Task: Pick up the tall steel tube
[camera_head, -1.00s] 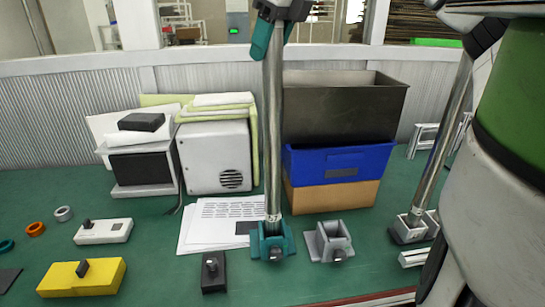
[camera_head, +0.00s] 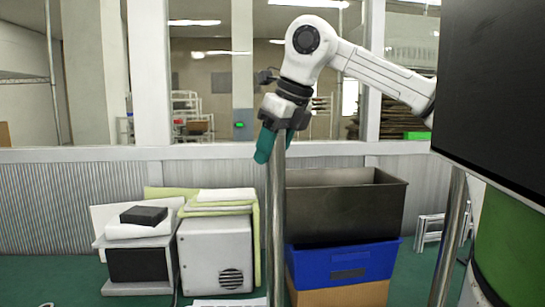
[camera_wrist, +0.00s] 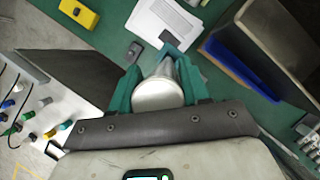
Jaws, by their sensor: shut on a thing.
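The tall steel tube (camera_head: 276,215) stands upright in front of the bins, its lower end out of the head view. My gripper (camera_head: 276,146) is at its top, with teal fingers on either side of it. In the wrist view I look down on the tube's round, shiny top (camera_wrist: 158,96), between the teal fingers of my gripper (camera_wrist: 160,92). The gripper is shut on the tube. The tube's foot is hidden or unclear there, so I cannot tell whether it is off the bench.
Behind stand a dark metal bin (camera_head: 343,213) on a blue bin (camera_head: 343,265), and a grey-white box (camera_head: 215,258) to the left. Another steel tube (camera_head: 450,240) stands at right. The wrist view shows a yellow block (camera_wrist: 80,14), papers (camera_wrist: 160,20) and a small black block (camera_wrist: 134,50).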

